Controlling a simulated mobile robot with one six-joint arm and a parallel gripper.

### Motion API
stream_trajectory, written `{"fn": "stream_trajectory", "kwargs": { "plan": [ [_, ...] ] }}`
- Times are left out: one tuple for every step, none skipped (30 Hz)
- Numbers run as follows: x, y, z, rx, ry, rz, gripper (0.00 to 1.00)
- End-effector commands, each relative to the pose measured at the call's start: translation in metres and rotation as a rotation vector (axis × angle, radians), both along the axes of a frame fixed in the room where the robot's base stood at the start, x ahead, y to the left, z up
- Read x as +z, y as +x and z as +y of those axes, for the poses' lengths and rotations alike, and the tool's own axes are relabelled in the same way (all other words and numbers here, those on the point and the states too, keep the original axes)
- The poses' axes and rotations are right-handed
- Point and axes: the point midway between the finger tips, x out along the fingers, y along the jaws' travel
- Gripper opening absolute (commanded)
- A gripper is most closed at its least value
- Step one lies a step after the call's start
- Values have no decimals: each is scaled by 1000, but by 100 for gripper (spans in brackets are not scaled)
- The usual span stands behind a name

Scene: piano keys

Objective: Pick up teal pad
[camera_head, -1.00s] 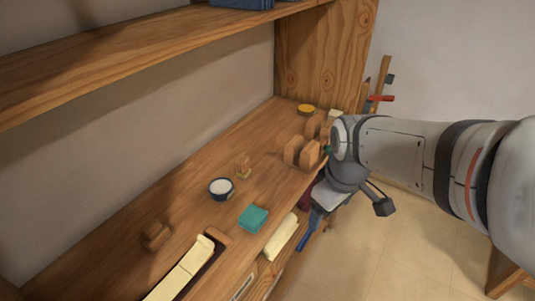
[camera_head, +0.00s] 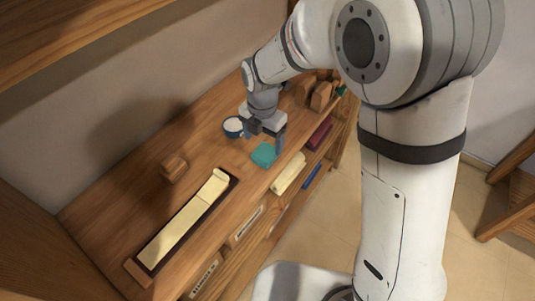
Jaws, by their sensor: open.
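The teal pad (camera_head: 264,155) is a small flat square lying on the wooden bench top, near its front edge. My gripper (camera_head: 266,140) is over the bench just above and behind the pad, with its fingers pointing down and apart. One finger is at the pad's right side and the other is to the left, near the blue bowl. Nothing shows between the fingers. I cannot tell whether a fingertip touches the pad.
A blue bowl with white contents (camera_head: 233,126) stands close to the left of my gripper. A long tray with cream keys (camera_head: 188,228) lies front left, with a wooden block (camera_head: 174,168) behind it. A cream roll (camera_head: 289,174) sits below the front edge. Wooden holders (camera_head: 320,95) stand farther right.

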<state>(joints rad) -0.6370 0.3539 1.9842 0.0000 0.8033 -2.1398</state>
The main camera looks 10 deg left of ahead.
Motion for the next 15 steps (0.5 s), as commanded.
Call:
{"fn": "stream_trajectory", "kwargs": {
  "plan": [
    [-6,0,-1,-2,-2,3,80],
    [-9,0,-1,-2,-2,3,80],
    [-14,0,-2,-3,-2,3,80],
    [-17,1,-2,-3,-3,4,80],
    [-21,1,-2,-3,-3,3,80],
    [-27,2,-3,-4,-4,5,80],
    [-32,3,-3,-4,-3,4,80],
    [-36,3,-4,-4,-3,4,80],
    [-42,4,-4,-4,-3,3,80],
    [-47,4,-4,-4,-3,3,80],
    [-50,4,-3,-4,-2,3,80],
    [-54,4,-3,-4,-2,2,80],
    [-57,4,-3,-4,-2,2,80],
    [-58,3,-3,-4,-2,2,80],
    [-60,3,-3,-4,-2,2,80]
  ]
}}
